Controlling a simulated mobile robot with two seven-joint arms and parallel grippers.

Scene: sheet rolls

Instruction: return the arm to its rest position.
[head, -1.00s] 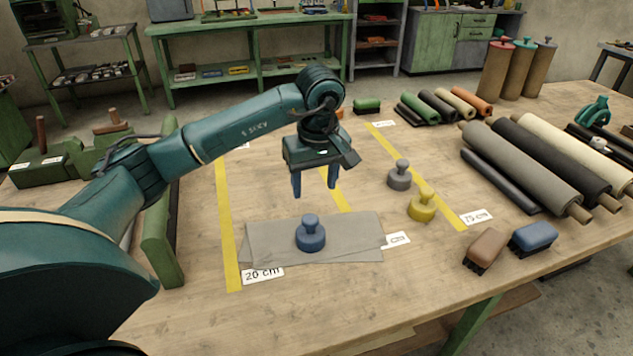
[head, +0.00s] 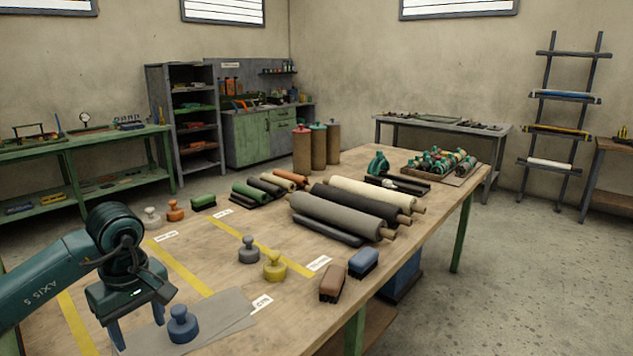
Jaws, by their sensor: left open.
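My left arm comes in from the left edge, and its left gripper (head: 145,338) points down over the near left part of the workbench (head: 330,262). The gripper is open and holds nothing. A blue knobbed weight (head: 183,325) stands upright on grey sheets (head: 233,306), just right of the fingers in the picture. I cannot tell the gap between the fingers and the sheets. My right gripper is not in view.
A grey weight (head: 249,250) and a yellow weight (head: 275,266) stand beyond the sheets. A brown brush (head: 332,283) and a blue brush (head: 363,263) lie near the front edge. Large rolls (head: 340,215) fill the middle.

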